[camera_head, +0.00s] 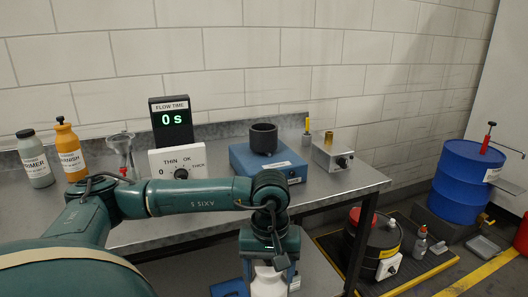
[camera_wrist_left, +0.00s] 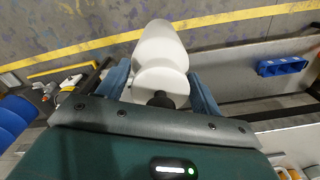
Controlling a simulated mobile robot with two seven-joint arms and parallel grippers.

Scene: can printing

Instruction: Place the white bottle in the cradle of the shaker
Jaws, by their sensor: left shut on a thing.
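The white bottle (camera_head: 267,282) is in my left gripper (camera_head: 268,262) at the bottom of the head view, low in front of the bench. In the left wrist view the bottle (camera_wrist_left: 160,52) sits between the two blue fingers of the left gripper (camera_wrist_left: 160,84), which are shut on it. The shaker (camera_head: 270,164) is a blue box on the bench with a black round cradle (camera_head: 263,138) on top. The cradle looks empty, though its inside is mostly hidden. The bottle is apart from the shaker, nearer to me and lower. My right gripper is not in view.
The steel bench (camera_head: 220,212) carries a primer bottle (camera_head: 35,160), a varnish bottle (camera_head: 69,152), a flow-time display (camera_head: 171,121) and a grey box with a brass cup (camera_head: 330,146). The bench's front edge (camera_head: 345,197) lies between the bottle and the shaker. A blue drum (camera_head: 464,182) stands at right.

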